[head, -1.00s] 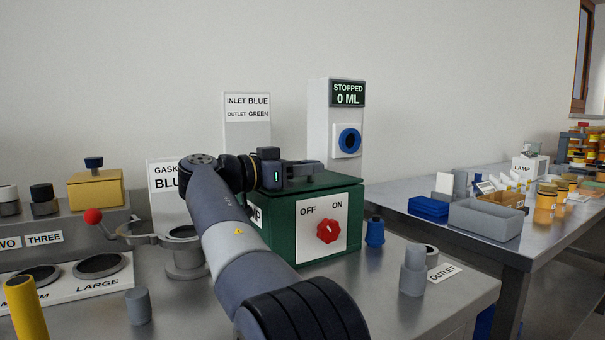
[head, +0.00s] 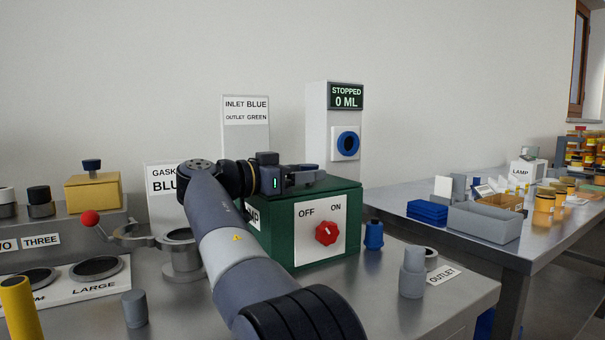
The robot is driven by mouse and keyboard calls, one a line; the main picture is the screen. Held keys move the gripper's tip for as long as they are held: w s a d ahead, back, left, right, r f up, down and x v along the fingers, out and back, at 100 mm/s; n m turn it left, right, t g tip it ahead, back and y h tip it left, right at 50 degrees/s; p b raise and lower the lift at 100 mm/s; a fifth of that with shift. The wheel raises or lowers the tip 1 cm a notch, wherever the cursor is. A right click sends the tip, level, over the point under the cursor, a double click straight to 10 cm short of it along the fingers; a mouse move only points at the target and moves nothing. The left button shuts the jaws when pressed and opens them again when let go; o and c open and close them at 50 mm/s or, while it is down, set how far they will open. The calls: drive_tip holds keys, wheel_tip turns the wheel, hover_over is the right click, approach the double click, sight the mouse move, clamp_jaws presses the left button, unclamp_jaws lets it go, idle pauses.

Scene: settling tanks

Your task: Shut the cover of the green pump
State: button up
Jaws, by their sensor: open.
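The green pump (head: 279,240) is a box on the steel bench, with a white front panel and a red knob (head: 327,233) between OFF and ON. Its green cover (head: 338,190) lies across the top and looks flat, with no clear gap at the front edge. My gripper (head: 318,176) is open, just over the top of the cover, pointing right. I cannot tell whether it touches the cover. My arm hides the pump's left side and part of the cover's back left.
A meter (head: 345,95) reading STOPPED 0 ML stands behind the pump. A blue plug (head: 374,235) and a grey fitting (head: 412,273) stand to the right. A gasket stand (head: 181,255) and a red-balled lever (head: 90,218) are on the left.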

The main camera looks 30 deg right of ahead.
drive_tip(key=shift+r, duration=0.15)
wheel_tip(320, 180, up, 10)
drive_tip(key=p, duration=0.5)
drive_tip(key=shift+p, duration=0.4)
drive_tip(key=shift+f, duration=0.3)
wheel_tip(320, 180, down, 10)
drive_tip(key=b, duration=0.6)
drive_tip(key=shift+r+p, duration=0.35)
drive_tip(key=shift+f+b, duration=0.15)
drive_tip(key=shift+b, duration=0.15)
